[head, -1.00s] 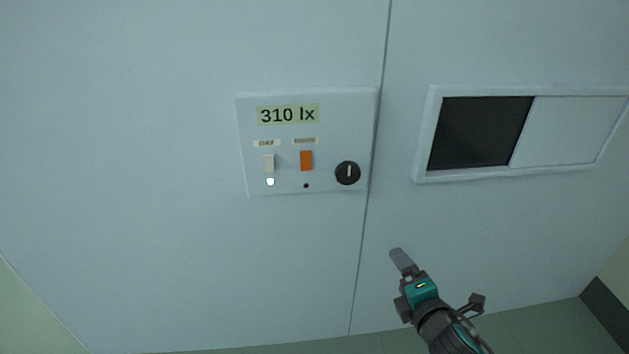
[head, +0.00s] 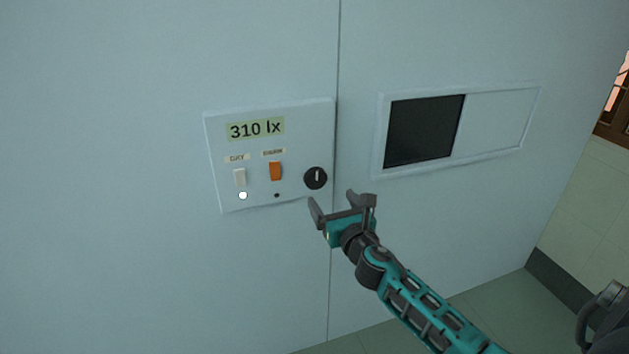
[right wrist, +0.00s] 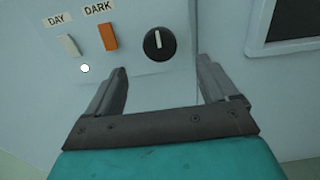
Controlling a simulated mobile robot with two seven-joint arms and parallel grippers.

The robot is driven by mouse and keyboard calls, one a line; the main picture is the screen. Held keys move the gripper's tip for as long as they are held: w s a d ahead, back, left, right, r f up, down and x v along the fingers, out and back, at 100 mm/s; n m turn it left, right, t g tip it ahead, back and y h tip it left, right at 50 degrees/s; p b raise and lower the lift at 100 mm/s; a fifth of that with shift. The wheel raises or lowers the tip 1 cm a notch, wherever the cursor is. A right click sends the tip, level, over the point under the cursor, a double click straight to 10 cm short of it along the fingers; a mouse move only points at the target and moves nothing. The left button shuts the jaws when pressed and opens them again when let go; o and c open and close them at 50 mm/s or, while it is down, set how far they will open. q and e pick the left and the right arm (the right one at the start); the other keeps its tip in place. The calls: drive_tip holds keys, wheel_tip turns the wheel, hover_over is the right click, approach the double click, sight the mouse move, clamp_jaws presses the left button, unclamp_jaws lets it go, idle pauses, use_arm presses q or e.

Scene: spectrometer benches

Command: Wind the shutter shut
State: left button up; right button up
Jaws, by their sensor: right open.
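The shutter window is on the wall at the right in the head view, with a white sliding panel (head: 497,122) over its right part and a dark opening (head: 424,131) at its left. A black round knob (head: 315,178) with a white upright mark sits at the lower right of the control panel (head: 222,134). The knob also shows in the right wrist view (right wrist: 160,44), beyond and between the fingers. My right gripper (head: 334,205) is open and empty, just below and right of the knob, apart from it.
The control panel has a display (head: 256,128) reading 310 lx, a white DAY switch (head: 240,177), an orange DARK switch (head: 275,171), a lit white lamp (head: 243,195) and a small dark dot (head: 277,195). The wall around is flat and clear.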

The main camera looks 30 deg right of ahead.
sight(317, 178)
drive_tip(key=b+x, duration=0.1)
drive_tip(key=x, duration=0.9)
drive_tip(key=shift+w+a+b, duration=0.1)
drive_tip(key=shift+w+b, duration=0.15)
drive_tip(key=shift+b, duration=0.05)
drive_tip(key=shift+c, duration=0.4)
drive_tip(key=c, duration=0.9)
